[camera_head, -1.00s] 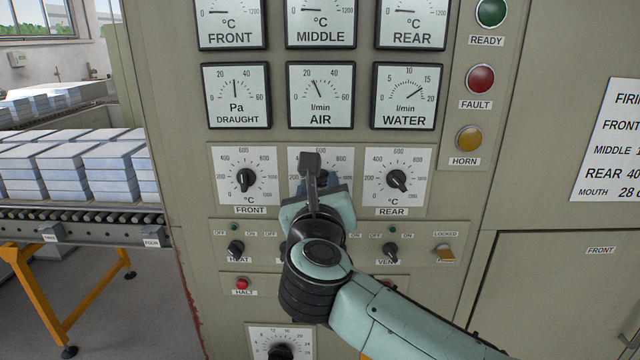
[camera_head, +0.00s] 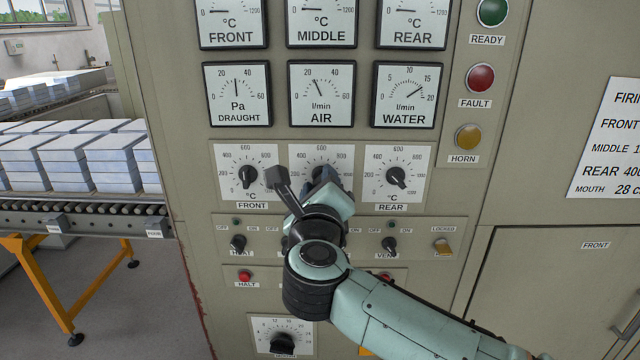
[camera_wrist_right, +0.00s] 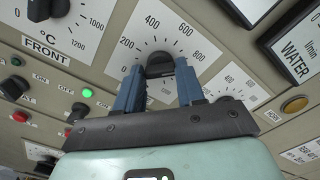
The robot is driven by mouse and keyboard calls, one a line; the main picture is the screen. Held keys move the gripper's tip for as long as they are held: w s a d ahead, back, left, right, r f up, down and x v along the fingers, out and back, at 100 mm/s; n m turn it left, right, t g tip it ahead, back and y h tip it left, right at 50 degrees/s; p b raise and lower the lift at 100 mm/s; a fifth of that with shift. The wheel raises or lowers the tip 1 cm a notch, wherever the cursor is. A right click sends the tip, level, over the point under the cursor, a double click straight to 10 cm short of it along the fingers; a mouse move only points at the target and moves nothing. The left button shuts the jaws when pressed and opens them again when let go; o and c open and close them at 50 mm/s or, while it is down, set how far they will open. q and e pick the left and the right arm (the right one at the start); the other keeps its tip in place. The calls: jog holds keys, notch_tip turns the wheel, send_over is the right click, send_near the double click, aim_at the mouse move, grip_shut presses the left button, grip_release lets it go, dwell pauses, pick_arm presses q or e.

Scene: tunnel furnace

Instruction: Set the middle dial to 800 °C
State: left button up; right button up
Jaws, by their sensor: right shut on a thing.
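The middle dial is a white plate (camera_head: 335,157) with a black knob, between the FRONT and REAR dials. In the head view my right gripper (camera_head: 324,178) covers its knob and the lower part of its scale. In the right wrist view the black knob (camera_wrist_right: 160,63) sits between the two blue fingers of my right gripper (camera_wrist_right: 159,78), which is shut on it. The scale there shows 400, 600 and 800 around the knob. I cannot tell exactly where the knob's pointer stands. My left gripper is not in view.
The FRONT dial (camera_head: 247,177) and REAR dial (camera_head: 396,177) flank the middle one closely. Small switches and a red HALT button (camera_head: 245,277) lie below. Gauges are above. A roller conveyor (camera_head: 90,219) with stacked slabs stands at the left.

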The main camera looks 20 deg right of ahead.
jog(key=o, duration=1)
jog(key=shift+o, duration=0.2)
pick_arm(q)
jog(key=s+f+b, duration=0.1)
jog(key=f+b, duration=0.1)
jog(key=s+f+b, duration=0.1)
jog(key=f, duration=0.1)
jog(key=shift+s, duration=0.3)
pick_arm(e)
jog(key=v, duration=1.3)
jog(key=shift+s, duration=0.25)
